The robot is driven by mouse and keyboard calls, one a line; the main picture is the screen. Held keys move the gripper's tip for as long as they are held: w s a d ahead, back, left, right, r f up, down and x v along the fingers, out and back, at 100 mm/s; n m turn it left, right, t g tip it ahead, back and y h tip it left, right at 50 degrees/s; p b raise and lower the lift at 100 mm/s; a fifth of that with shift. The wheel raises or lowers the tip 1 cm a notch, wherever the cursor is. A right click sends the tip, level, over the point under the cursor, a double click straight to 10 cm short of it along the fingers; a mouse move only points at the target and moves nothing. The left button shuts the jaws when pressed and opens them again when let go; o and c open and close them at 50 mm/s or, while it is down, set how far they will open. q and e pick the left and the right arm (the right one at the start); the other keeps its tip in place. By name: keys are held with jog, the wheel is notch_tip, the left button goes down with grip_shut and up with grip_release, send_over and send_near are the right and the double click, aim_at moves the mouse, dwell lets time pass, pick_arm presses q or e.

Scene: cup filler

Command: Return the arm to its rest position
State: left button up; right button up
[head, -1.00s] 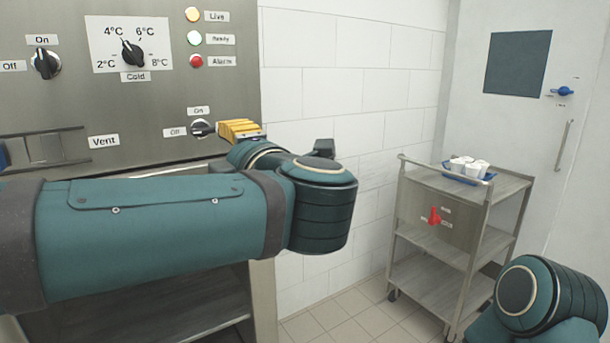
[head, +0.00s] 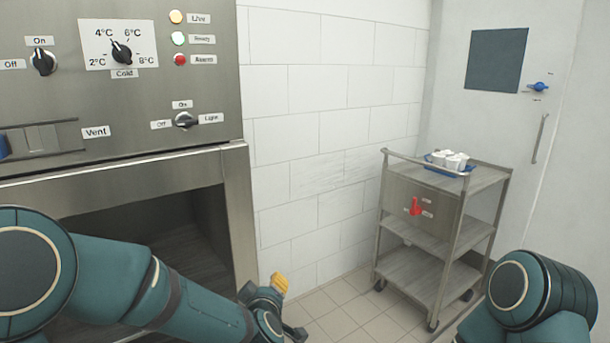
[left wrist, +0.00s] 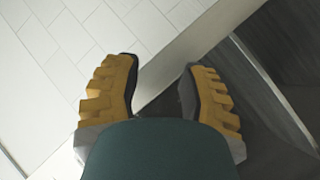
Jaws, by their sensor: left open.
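My left arm (head: 190,305) reaches in from the lower left, low in front of the machine's open bay. My left gripper (head: 283,300) hangs at the bottom middle of the head view, just right of the machine's edge and apart from everything. In the left wrist view the two yellow-padded fingers (left wrist: 160,80) stand wide apart with nothing between them. The black light knob (head: 186,119) on the steel panel is fully visible, with no gripper near it. Part of my right arm (head: 530,295) shows at the lower right; its gripper is hidden.
The steel machine (head: 130,175) stands at left, with a cold dial (head: 122,52) and indicator lamps. A trolley (head: 430,205) at right carries a blue tray (head: 437,166) of white cups and has a red handle (head: 415,207). Floor (head: 345,310) between them is clear.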

pick_arm(q)
jog(key=s+a+f+m+g+h, duration=0.1)
jog(key=s+f+m+g, duration=0.2)
jog(key=f, duration=0.6)
jog(key=s+f+m+g+h, duration=0.1)
jog(key=s+f+g, duration=0.1)
jog(key=s+f, duration=0.45)
jog(key=s+a+f+m+g+h, duration=0.1)
jog(key=s+f+m+g+h, duration=0.1)
jog(key=s+f+g, duration=0.5)
jog(key=s+f+m, duration=0.1)
jog(key=s+f, duration=0.5)
jog(key=s, duration=0.2)
jog(key=shift+s+f+m, duration=0.2)
jog(key=shift+m, duration=0.1)
jog(key=shift+w+d, duration=0.1)
